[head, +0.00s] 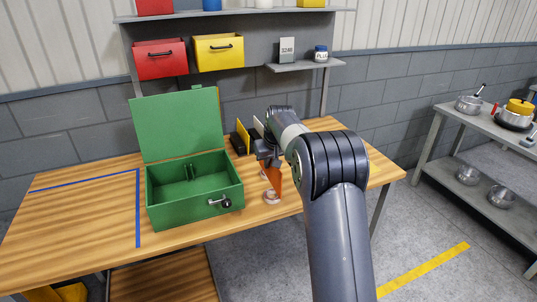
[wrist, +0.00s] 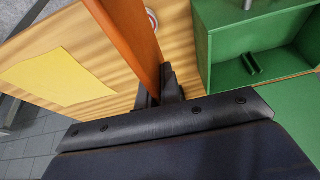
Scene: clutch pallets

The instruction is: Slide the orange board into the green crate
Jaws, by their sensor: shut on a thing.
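The green crate (head: 160,212) stands on the wooden table with its lid (head: 180,125) raised at the back. Inside it is a small green slotted piece (head: 190,173), which also shows in the wrist view (wrist: 251,64). My gripper (head: 268,160) is shut on the orange board (head: 274,180), to the right of the crate. In the wrist view the board (wrist: 130,38) stands out from between the dark fingers (wrist: 160,92), beside the crate wall (wrist: 203,45) and apart from it. The board's gripped end is partly hidden by the fingers.
A small round pale item (head: 271,197) lies on the table below the board. Dark and yellow upright items (head: 241,138) stand behind the crate's right side. A yellow sheet (wrist: 60,80) shows in the wrist view. The table's left part, with blue tape (head: 137,208), is clear.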

